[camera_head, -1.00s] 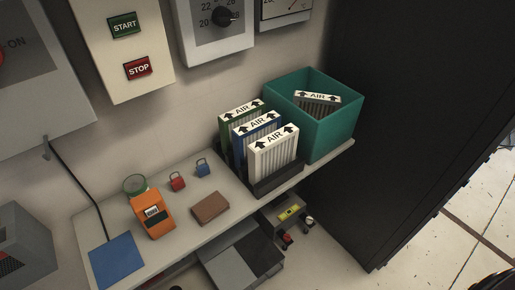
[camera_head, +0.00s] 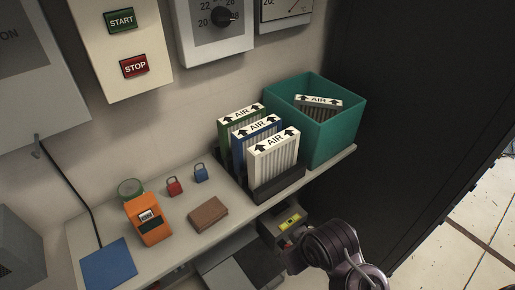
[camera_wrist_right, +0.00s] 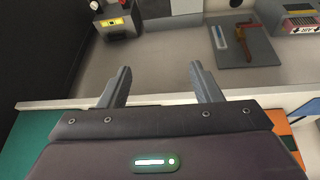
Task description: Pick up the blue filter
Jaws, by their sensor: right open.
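The blue filter (camera_head: 238,151) stands upright in a dark rack (camera_head: 277,184) on the shelf, between a green filter (camera_head: 226,126) and a white filter (camera_head: 272,157). All three have white tops marked AIR with arrows, and the white one hides part of the blue one. My right arm comes in at the bottom of the head view, below and in front of the shelf. My right gripper (camera_wrist_right: 158,85) is open and empty in its wrist view, apart from the filters. My left gripper is not in view.
A teal bin (camera_head: 333,134) with another AIR filter (camera_head: 319,103) stands right of the rack. Left on the shelf are a brown wallet-like item (camera_head: 208,214), small padlocks (camera_head: 174,187), an orange meter (camera_head: 148,220) and a blue pad (camera_head: 108,264). A dark cabinet (camera_head: 425,110) rises at right.

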